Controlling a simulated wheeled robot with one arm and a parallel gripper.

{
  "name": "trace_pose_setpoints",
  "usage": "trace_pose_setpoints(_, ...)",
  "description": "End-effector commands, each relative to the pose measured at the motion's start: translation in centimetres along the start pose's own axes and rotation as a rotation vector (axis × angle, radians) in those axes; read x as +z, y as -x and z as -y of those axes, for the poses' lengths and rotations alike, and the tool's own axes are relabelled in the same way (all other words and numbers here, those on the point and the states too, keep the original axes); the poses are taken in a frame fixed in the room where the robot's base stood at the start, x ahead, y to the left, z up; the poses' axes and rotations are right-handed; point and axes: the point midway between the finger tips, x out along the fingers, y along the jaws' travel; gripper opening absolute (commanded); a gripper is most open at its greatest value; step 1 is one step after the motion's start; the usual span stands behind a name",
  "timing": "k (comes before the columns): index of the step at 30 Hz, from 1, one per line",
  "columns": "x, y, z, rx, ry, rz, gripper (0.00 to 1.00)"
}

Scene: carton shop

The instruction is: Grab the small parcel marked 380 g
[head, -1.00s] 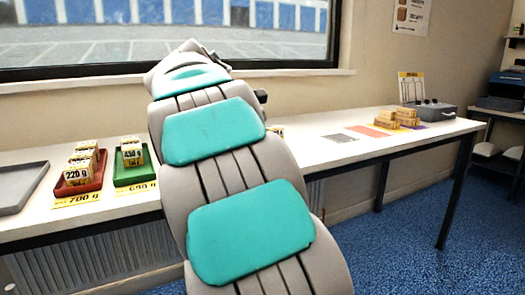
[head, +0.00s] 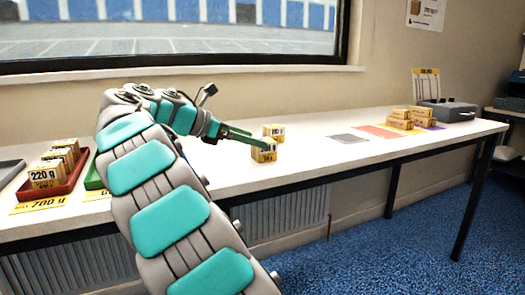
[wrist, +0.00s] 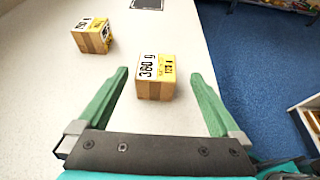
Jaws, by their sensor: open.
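A small tan parcel with a white and yellow label (wrist: 156,78) lies between and just ahead of my gripper's fingertips in the wrist view. Its label looks like 380 g or 360 g; the middle digit is unclear. In the head view this parcel (head: 264,155) sits on the white table, partly behind a finger. My gripper (wrist: 160,75) is open, with one green finger on each side of the parcel and visible gaps. In the head view my gripper (head: 258,140) reaches right, low over the table. A second labelled parcel (wrist: 93,36) stands farther left, its weight unreadable.
A red tray (head: 64,188) holds several parcels, one marked 220 g. A green tray (head: 92,182) is mostly hidden by my arm. A grey mat (head: 348,138), an orange mat (head: 377,132) and stacked parcels (head: 400,121) lie farther right. The table's front edge is near.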

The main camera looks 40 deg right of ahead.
Motion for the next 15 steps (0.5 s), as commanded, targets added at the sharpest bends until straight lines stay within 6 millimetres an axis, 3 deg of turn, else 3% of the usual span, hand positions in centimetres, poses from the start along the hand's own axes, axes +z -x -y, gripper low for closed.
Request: trace_pose_setpoints(15, 0.2, -4.0, -0.2, -0.016, 0.015, 0.01, 1.0)
